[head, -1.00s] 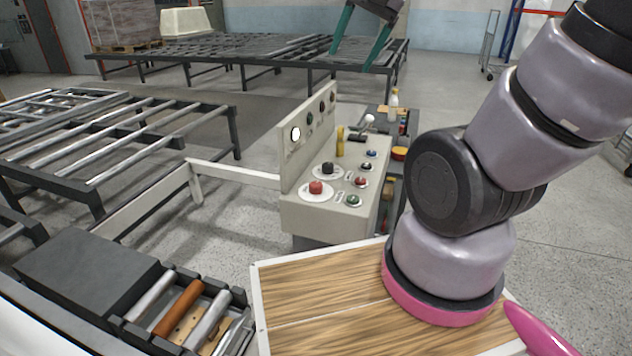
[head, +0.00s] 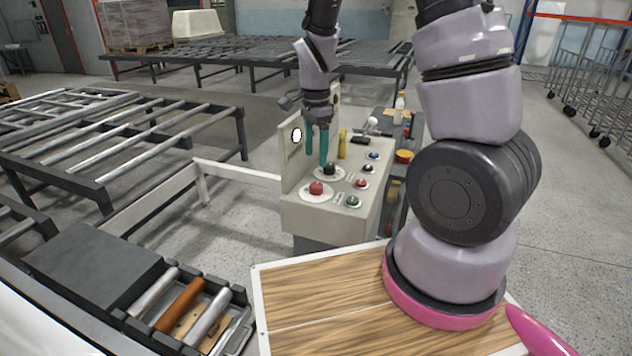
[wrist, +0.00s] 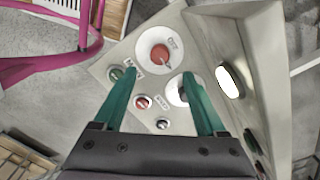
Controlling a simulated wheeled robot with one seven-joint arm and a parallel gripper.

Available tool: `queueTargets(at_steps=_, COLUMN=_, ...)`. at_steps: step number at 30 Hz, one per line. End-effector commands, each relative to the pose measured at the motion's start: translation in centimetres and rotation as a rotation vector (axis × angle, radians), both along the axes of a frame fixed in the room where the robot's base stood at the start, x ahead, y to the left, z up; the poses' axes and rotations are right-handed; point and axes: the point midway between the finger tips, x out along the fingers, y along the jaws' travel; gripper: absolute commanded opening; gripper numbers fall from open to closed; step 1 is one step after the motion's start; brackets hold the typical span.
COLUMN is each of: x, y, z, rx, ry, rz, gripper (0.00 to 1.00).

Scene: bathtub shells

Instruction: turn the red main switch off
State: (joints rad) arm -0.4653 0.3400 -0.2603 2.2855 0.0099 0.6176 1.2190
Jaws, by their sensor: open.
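The red main switch (head: 316,188) is a red knob on a round white plate, at the near end of the control panel's sloping top. In the wrist view the red switch (wrist: 160,54) lies ahead of my fingers, and the word OFF shows on its plate; I cannot tell its setting for sure. My gripper (head: 316,156) points down above the panel, behind the red switch and near the black knob (head: 329,169). Its green fingers are open with nothing between them. In the wrist view the right finger partly hides the black knob (wrist: 182,93).
A green button (head: 353,201) and a red button (head: 361,184) sit right of the switch. An upright back panel (head: 294,150) with a lit white lamp stands left of the fingers. A yellow bottle-shaped object (head: 342,144) stands behind.

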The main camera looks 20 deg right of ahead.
Motion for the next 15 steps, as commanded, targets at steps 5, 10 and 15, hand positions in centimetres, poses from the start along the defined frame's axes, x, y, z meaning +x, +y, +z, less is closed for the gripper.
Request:
queueTargets(at_steps=5, x=-0.1, y=-0.1, z=-3.5, rx=-0.002, ry=0.006, rz=-0.001, gripper=0.74)
queueTargets(at_steps=10, x=-0.2, y=-0.1, z=-6.6, rx=0.0, ry=0.005, rz=-0.001, gripper=0.74)
queueTargets(at_steps=15, x=-0.1, y=-0.1, z=-8.5, rx=0.0, ry=0.002, rz=-0.001, gripper=0.74)
